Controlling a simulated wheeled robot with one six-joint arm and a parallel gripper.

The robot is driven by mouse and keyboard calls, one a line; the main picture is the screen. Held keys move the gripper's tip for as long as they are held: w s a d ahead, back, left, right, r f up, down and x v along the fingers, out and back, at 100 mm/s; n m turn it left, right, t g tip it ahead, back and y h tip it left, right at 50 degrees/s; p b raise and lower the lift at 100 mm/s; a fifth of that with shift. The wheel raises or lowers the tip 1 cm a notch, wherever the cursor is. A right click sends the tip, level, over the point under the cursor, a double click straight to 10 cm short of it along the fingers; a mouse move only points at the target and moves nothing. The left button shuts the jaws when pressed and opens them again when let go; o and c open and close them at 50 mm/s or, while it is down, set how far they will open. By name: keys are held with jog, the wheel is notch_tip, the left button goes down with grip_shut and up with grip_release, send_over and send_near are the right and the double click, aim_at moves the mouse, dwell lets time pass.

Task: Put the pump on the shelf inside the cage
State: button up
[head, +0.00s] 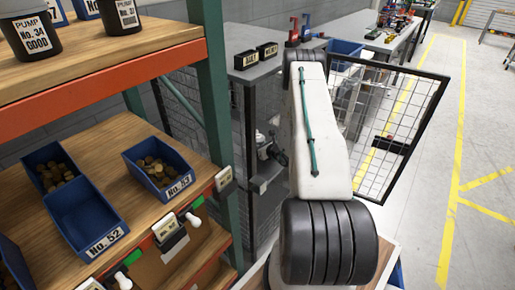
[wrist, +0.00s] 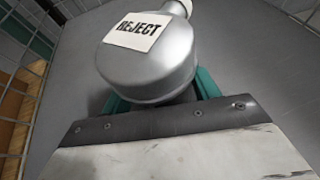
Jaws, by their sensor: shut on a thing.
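The pump (wrist: 150,62) is a silver, rounded body with a pale neck and a white REJECT label, seen close up in the wrist view. My gripper (wrist: 163,98) has its teal fingers shut on the pump, which hides most of the fingertips. A flat grey surface (wrist: 75,75) lies beyond and around the pump; I cannot tell whether the pump touches it. Wire mesh stands at both sides of this view. In the head view the cage (head: 247,125) has a grey top and mesh sides, and its mesh door (head: 395,125) stands open to the right. My arm partly covers the cage.
Workbenches line the back. Open floor (head: 480,150) with yellow lines lies right.

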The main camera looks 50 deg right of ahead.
jog(key=shift+f, duration=0.1)
jog(key=o, duration=1.4)
jog(key=v, duration=1.2)
